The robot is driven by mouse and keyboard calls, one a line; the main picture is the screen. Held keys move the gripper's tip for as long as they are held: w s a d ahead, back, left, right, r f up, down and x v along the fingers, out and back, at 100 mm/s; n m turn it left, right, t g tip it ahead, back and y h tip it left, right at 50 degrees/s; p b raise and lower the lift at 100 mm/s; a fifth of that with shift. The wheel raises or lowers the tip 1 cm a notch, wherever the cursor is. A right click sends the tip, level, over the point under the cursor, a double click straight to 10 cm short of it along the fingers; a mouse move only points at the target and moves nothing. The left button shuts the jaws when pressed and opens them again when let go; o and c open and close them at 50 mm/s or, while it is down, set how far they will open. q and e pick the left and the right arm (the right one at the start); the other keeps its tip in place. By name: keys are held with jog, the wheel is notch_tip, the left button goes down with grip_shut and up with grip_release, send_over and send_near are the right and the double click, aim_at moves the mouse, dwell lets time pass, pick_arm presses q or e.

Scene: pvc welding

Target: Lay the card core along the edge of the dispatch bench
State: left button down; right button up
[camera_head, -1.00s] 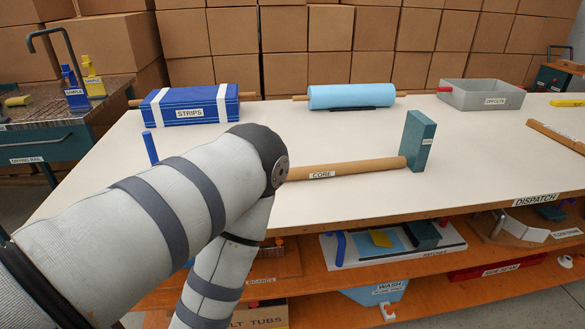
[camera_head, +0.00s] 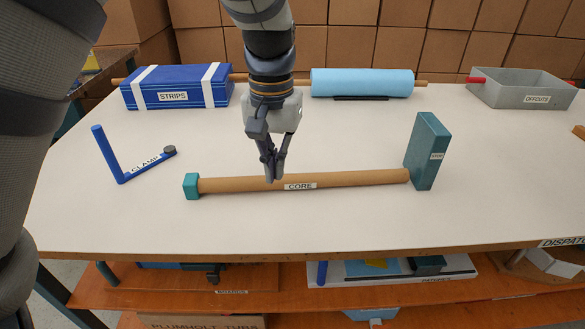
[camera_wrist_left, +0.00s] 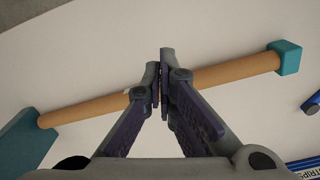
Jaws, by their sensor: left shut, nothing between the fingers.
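The card core (camera_head: 345,181), a long brown tube labelled CORE, lies on the white top of the dispatch bench (camera_head: 330,225), roughly along its front edge and a little back from it. Its left end meets a small teal block (camera_head: 191,186); its right end meets an upright teal block (camera_head: 427,150). The core also shows in the left wrist view (camera_wrist_left: 235,71). My left gripper (camera_head: 272,178) is shut and empty, its fingertips at the core left of the label; I cannot tell whether they touch it. My right gripper is not in view.
A blue clamp (camera_head: 122,172) lies left of the core. Behind stand a blue STRIPS box (camera_head: 175,90), a light blue roll (camera_head: 362,83) and a grey OFFCUTS tray (camera_head: 522,92). Bare bench top lies in front of the core. An orange shelf (camera_head: 250,280) is below.

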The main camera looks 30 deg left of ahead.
aim_at(287, 176)
pick_arm(q)
jog(key=f, duration=0.6)
jog(key=s+f+b, duration=0.1)
jog(key=f, duration=0.2)
jog(key=shift+f, duration=0.25)
jog(key=w, duration=0.1)
jog(key=w+a, duration=0.1)
jog(key=w, duration=0.1)
jog(key=shift+w+f, duration=0.1)
jog(key=shift+w, duration=0.2)
jog(key=shift+w+r, duration=0.2)
jog(key=shift+w, duration=0.1)
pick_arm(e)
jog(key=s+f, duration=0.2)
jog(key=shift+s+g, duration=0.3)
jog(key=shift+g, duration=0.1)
